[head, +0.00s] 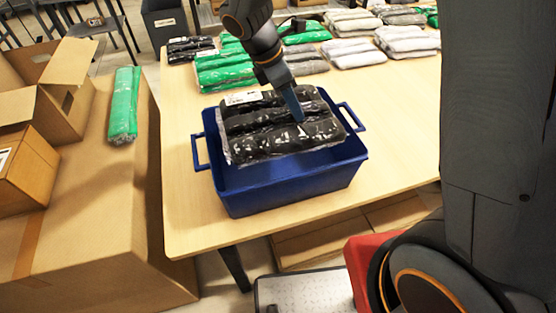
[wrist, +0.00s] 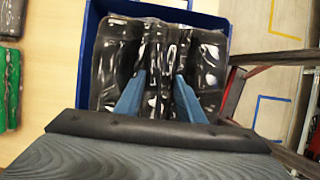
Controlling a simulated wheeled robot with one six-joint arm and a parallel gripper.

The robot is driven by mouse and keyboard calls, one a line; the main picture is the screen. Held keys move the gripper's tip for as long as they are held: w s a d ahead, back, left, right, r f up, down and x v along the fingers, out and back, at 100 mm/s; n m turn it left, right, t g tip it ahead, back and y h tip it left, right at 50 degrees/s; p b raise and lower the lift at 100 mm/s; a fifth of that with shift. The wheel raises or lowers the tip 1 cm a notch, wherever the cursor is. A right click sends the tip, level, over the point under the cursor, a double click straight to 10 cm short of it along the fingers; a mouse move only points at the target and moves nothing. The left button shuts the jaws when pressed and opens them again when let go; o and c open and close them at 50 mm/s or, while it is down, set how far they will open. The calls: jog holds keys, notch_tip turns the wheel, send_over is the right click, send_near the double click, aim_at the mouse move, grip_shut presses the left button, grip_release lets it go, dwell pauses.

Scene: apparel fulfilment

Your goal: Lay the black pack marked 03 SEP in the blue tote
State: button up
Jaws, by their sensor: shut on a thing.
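The black pack (head: 262,138) is a folded dark garment in shiny clear plastic with a white label at its far left corner. The label's text is too small to read. It lies at the mouth of the blue tote (head: 290,192), slightly tilted, and covers most of the opening. My gripper (head: 298,112) reaches down from above with its blue fingers shut on the pack's middle. In the wrist view, the fingers (wrist: 160,98) pinch a raised fold of the black pack (wrist: 118,68), with the blue tote's wall (wrist: 195,15) behind it. I cannot tell whether the pack touches the tote's floor.
Green packs (head: 225,72), grey packs (head: 352,53) and another black pack (head: 190,48) lie along the back of the wooden table (head: 395,125). A green pack (head: 123,105) lies on a large cardboard box (head: 80,225) at left. The table right of the tote is clear.

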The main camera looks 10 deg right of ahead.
jog(key=shift+w+f+b, duration=0.15)
jog(key=shift+f+b, duration=0.4)
jog(key=shift+f, duration=2.7)
jog(key=shift+w+f+b, duration=0.15)
jog(key=shift+f+b, duration=0.45)
jog(key=shift+f, duration=2.65)
jog(key=shift+w+f+b, duration=0.15)
jog(key=shift+f+b, duration=0.4)
jog(key=shift+f, duration=2.7)
jog(key=shift+f, duration=0.2)
jog(key=o, duration=1.1)
jog(key=shift+o, duration=0.4)
jog(key=shift+r, duration=0.2)
